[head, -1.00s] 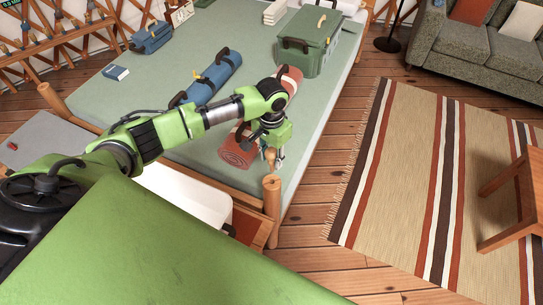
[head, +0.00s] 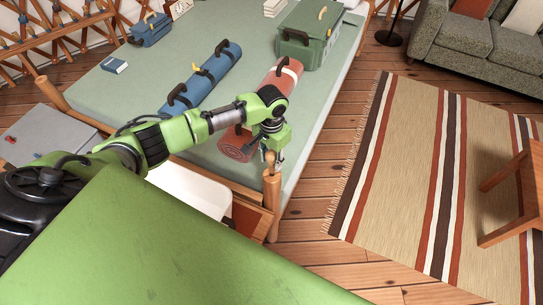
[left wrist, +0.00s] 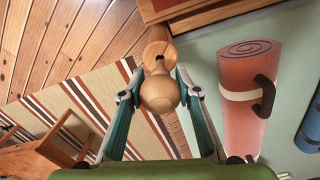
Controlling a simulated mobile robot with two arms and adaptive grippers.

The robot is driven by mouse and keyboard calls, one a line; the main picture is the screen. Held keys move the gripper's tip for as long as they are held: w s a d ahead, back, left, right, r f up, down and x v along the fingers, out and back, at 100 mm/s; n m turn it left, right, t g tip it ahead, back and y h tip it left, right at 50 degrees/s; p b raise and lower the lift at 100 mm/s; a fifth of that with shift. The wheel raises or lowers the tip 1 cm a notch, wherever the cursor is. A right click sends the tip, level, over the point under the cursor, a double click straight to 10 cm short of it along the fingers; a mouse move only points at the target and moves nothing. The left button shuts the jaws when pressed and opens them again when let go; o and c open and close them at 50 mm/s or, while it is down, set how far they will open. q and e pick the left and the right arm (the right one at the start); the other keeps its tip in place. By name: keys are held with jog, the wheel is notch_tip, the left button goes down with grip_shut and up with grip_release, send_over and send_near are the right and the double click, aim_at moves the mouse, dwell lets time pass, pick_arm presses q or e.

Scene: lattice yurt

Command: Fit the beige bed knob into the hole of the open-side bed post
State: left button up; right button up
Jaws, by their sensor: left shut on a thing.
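The beige bed knob (left wrist: 160,93) is a round wooden piece between the fingers of my left gripper (left wrist: 160,80). My left gripper (head: 272,148) is shut on it, and the knob (head: 269,157) hangs below the fingers in the head view. The open-side bed post (head: 272,205) stands at the near right bed corner, its top just under the knob. In the left wrist view, the post (left wrist: 157,50) shows just beyond the knob, with a dark spot at its end. I cannot tell whether knob and post touch. My right gripper is not in view.
A rolled red mat (head: 236,146) lies on the bed (head: 130,90) beside my gripper. A blue roll (head: 205,80) and a green box (head: 305,40) are farther back. A striped rug (head: 400,170) and a wooden table (head: 510,195) are at the right.

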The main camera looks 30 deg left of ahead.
aim_at(272, 170)
pick_arm(q)
jog(key=shift+f, duration=0.3)
jog(key=shift+p, duration=0.4)
dwell(0.3)
dwell(0.5)
jog(key=shift+p, duration=0.4)
jog(key=shift+p, duration=0.35)
dwell(0.6)
jog(key=shift+f+b, duration=1.8)
jog(key=shift+f, duration=1.05)
